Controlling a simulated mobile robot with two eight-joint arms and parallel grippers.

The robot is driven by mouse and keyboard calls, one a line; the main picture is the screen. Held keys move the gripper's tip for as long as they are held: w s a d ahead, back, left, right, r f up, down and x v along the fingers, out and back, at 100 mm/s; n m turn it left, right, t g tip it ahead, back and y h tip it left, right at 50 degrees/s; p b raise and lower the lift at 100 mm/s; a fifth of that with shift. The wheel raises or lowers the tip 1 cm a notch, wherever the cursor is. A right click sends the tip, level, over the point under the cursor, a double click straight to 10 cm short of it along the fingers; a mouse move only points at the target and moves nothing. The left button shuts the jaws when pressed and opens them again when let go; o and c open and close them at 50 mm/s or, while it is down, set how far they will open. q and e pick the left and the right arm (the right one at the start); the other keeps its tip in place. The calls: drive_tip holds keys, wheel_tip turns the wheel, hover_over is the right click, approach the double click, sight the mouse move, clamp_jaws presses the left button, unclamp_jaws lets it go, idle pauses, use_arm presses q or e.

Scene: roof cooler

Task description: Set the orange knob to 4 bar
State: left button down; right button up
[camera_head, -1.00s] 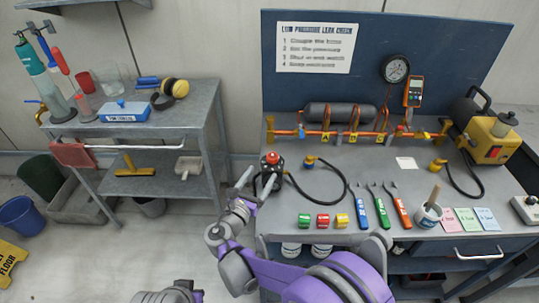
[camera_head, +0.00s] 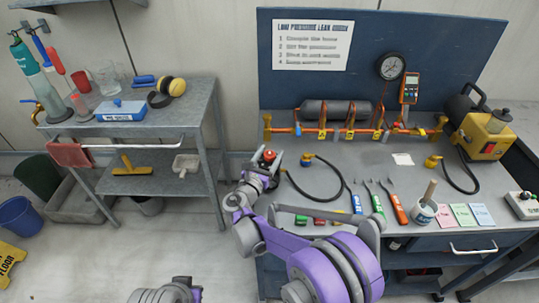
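The orange-red knob (camera_head: 269,155) sits on a dark fitting at the left edge of the workbench top. My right gripper (camera_head: 266,161) is right at the knob, with its fingers close beside it. The fingers hide the fitting and part of the knob's side. I cannot tell whether they touch or grip it. The round dial gauge (camera_head: 390,67) hangs on the blue back panel; its reading is too small to make out. My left gripper is out of view; only part of my arm shows at the bottom.
The workbench (camera_head: 400,240) carries a black hose (camera_head: 340,195), several wrenches (camera_head: 377,202), a pipe manifold (camera_head: 340,133) and a yellow pump (camera_head: 485,137). Coloured fittings (camera_head: 318,220) lie partly behind my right arm. A grey shelf cart (camera_head: 185,115) stands left, with a gap between.

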clamp_jaws()
drive_tip(key=shift+h, duration=0.3)
drive_tip(key=m+g+h, duration=0.2)
drive_tip(key=h, duration=0.1)
drive_tip(key=shift+a+f+m+b, duration=0.1)
drive_tip(key=shift+m+b, duration=0.3)
drive_tip(key=m+g+h, duration=0.3)
drive_tip(key=g+h, duration=0.1)
drive_tip(key=shift+m, duration=0.3)
drive_tip(key=m+g+h, duration=0.2)
drive_tip(key=g, duration=0.1)
drive_tip(key=shift+p, duration=0.3)
drive_tip(key=shift+m+g+h+p, duration=0.5)
drive_tip(key=shift+m+g+p, duration=0.55)
drive_tip(key=shift+g, duration=0.45)
drive_tip(key=shift+m+g, duration=0.25)
drive_tip(key=shift+g, duration=0.05)
